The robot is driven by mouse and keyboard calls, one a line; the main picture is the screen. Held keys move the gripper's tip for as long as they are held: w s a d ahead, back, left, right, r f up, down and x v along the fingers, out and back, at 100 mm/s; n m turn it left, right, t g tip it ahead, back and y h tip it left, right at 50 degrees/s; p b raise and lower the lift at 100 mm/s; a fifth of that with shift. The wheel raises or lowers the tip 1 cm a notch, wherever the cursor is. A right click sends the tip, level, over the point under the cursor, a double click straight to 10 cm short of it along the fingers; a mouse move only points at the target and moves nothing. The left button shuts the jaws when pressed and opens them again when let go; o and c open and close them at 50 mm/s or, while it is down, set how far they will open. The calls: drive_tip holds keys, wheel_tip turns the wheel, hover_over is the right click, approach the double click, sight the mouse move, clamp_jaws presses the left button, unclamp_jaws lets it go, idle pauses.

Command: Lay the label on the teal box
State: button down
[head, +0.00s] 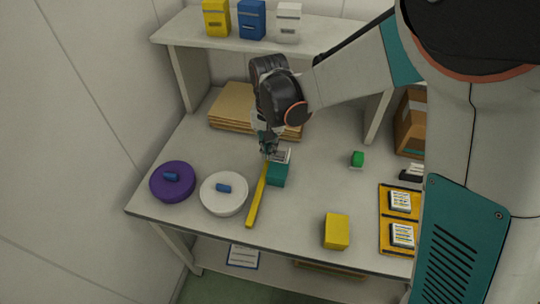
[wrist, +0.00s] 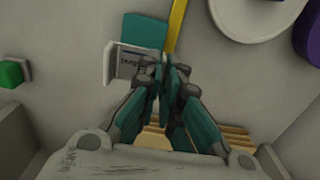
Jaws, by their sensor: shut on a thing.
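The teal box (head: 277,178) stands mid-table and also shows in the wrist view (wrist: 146,30). The label (wrist: 128,64) is a white piece with dark print; in the head view (head: 283,155) it lies over the far part of the teal box. In the wrist view it overlaps the near edge of the box, and its other edge sticks out past it. My gripper (wrist: 170,66) is shut on the label's side edge, its fingers pointing down beside the box; it also shows in the head view (head: 267,149). I cannot tell whether the label touches the box.
A yellow bar (head: 256,198) lies close beside the teal box. A white round container (head: 224,200) and a purple one (head: 172,188) stand left. A yellow box (head: 336,231), a green block (head: 357,159) and a yellow tray (head: 384,219) are right. Cardboard (head: 232,106) lies behind.

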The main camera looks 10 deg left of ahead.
drive_tip(key=shift+f+b, duration=0.6)
drive_tip(key=shift+f, duration=1.7)
drive_tip(key=shift+f, duration=0.1)
drive_tip(key=c, duration=1.8)
unclamp_jaws()
wheel_tip(320, 180, up, 12)
drive_tip(key=p, duration=0.3)
